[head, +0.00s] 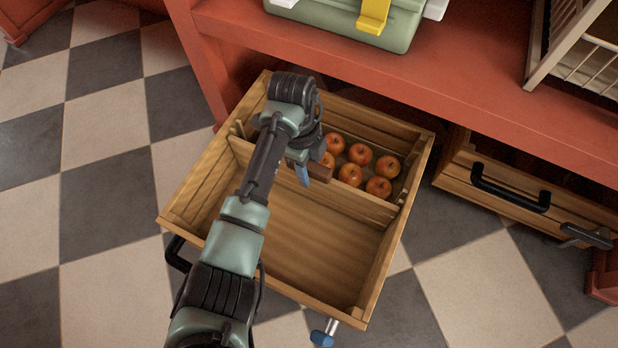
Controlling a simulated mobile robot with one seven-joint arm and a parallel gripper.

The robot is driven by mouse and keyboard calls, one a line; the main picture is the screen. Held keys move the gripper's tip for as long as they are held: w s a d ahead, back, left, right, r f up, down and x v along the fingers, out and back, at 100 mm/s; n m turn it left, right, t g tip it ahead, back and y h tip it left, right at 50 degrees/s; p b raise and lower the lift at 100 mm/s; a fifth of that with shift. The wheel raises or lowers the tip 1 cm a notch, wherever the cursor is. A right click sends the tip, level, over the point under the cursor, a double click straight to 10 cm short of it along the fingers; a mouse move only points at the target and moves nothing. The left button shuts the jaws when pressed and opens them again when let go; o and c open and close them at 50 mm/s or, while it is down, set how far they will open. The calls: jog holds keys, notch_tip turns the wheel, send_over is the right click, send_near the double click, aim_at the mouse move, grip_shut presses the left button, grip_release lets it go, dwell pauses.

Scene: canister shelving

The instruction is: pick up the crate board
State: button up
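The crate board (362,204) appears to be the long wooden divider standing across the inside of the wooden crate (398,262). It separates a back section with several orange-red fruits from an empty front section. My gripper (311,174) points down at the middle of the board, at or just above its top edge. A blue piece and a brown block show at its tip. My arm hides part of the board and the crate's left side. I cannot tell whether the fingers are open, shut or touching the board.
A red shelf unit (440,75) overhangs the crate's back, with a green case (345,22) on top. A second wooden crate (515,205) with a black handle is at the right. A pale rack (585,60) stands at upper right. Checkered floor is clear at left.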

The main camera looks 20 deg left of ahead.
grip_shut()
dwell(1.1)
